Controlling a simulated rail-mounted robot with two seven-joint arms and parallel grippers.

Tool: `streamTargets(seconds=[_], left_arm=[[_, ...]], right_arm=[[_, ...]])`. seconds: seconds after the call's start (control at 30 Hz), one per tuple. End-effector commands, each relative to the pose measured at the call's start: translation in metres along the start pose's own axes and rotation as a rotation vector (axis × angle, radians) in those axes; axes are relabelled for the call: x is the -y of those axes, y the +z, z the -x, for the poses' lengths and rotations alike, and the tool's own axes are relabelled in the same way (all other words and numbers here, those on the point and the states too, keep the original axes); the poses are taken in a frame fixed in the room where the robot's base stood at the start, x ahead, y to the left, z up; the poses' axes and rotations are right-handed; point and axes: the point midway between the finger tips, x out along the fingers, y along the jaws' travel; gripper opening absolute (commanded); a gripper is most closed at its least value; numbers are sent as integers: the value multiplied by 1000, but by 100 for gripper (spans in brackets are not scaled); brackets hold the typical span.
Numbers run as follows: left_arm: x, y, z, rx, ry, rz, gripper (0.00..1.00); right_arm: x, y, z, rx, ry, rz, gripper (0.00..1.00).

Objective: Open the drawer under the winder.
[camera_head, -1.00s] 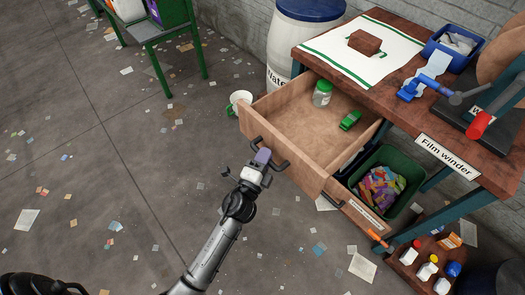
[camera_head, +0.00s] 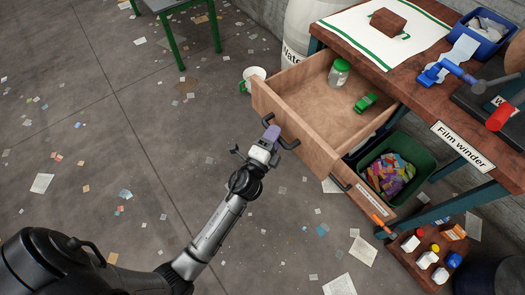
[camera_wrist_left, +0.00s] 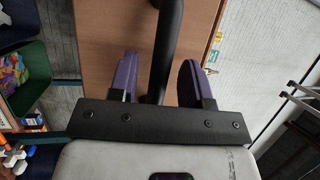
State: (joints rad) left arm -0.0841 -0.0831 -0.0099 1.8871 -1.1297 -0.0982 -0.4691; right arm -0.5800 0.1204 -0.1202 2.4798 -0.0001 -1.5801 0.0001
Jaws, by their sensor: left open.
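The wooden drawer (camera_head: 305,152) stands pulled well out from under the workbench. Inside it are a green-lidded glass jar (camera_head: 339,75) and a small green object (camera_head: 365,102). Its dark handle (camera_head: 290,143) is on the front panel. My left gripper (camera_head: 271,133) is at this handle, open. In the left wrist view the black handle bar (camera_wrist_left: 165,50) passes between the two purple fingers (camera_wrist_left: 157,80), with gaps visible at the sides. My right gripper is not in view.
A green bin (camera_head: 428,160) of colourful scraps and a crate of bottles (camera_head: 432,252) are at the right. The floor at left is open, with scattered paper.

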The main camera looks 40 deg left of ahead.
Motion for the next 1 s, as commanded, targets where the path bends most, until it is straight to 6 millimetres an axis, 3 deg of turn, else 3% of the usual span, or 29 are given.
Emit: streamTargets(seconds=[0.5, 0.7, 1.0], left_arm=[[-3, 0, 98, 1, 2, 2, 44], [-2, 0, 119, 0, 0, 2, 44], [0, 0, 128, 0, 0, 1, 44]], right_arm=[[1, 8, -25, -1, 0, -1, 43], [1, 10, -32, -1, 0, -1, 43], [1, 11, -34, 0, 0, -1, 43]])
